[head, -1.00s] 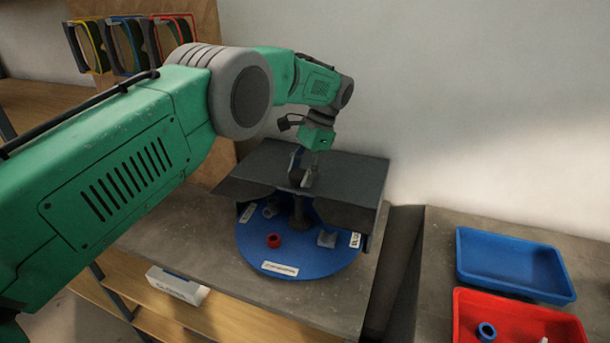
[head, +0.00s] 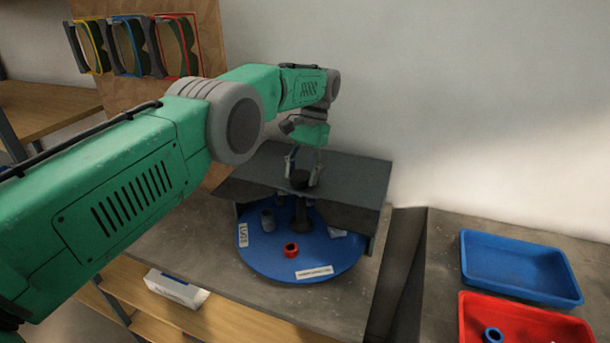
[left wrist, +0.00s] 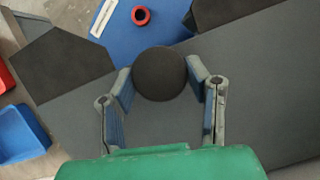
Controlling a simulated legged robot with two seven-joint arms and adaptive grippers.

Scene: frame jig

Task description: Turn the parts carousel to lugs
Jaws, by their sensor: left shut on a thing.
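The parts carousel is a round blue turntable (head: 285,268) under a dark grey cover (head: 350,180). A dark round knob (head: 300,179) stands above the cover; it also shows in the left wrist view (left wrist: 159,73). My left gripper (head: 302,184) is shut on the knob, with one finger on each side; the left wrist view (left wrist: 160,85) shows this too. On the turntable lie a red ring (head: 291,250), a grey cylinder (head: 268,220) and a pale part (head: 337,232) partly under the cover. A label reading LUGS (head: 243,235) is at the left rim. Another label (head: 314,272) is at the front. My right gripper is not in view.
A blue tray (head: 575,295) and a red tray (head: 470,325) with a blue ring (head: 493,336) stand at the right. A white box (head: 176,288) is on the shelf at the front left. Coloured frames (head: 128,45) hang on a board at the back left.

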